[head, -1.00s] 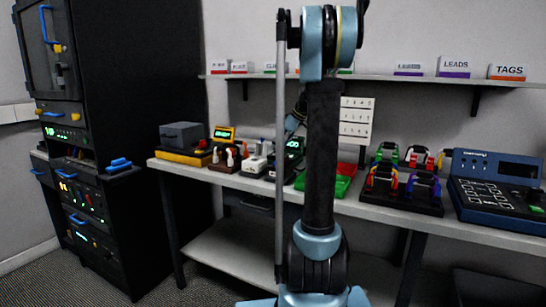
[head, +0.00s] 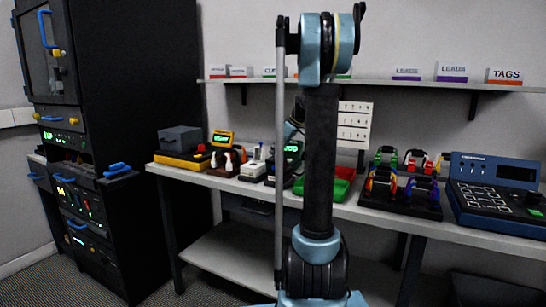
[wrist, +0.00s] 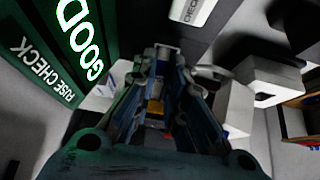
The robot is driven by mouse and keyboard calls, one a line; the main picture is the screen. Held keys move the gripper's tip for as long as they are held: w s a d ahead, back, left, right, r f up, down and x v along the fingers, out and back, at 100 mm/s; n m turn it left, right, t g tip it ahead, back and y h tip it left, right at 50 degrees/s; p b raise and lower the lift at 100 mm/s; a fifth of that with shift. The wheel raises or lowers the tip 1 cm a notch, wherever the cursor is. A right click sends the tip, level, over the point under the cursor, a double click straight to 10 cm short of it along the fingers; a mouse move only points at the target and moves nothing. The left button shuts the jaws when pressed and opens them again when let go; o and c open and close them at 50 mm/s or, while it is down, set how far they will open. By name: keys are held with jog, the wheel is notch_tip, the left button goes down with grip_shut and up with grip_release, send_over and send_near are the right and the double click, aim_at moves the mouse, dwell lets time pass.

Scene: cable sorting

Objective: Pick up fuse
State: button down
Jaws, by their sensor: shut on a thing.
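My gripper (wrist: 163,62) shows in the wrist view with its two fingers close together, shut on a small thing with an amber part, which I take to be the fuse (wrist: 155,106). The fingers hide much of it. The green fuse checker (wrist: 50,60), labelled FUSE CHECK and lit GOOD, stands close to the left of the fingers. In the head view the fuse checker (head: 293,150) is on the bench, partly behind my arm, and the gripper is mostly hidden there.
The bench (head: 226,181) is crowded: a grey box (head: 180,139) at left, red and green trays (head: 344,183) behind my arm, a cable rack (head: 400,200) and a blue console (head: 498,190) at right. A shelf (head: 400,82) with label cards runs above.

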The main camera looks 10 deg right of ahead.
notch_tip(320, 180, up, 13)
jog(key=shift+f, duration=0.2)
dwell(0.6)
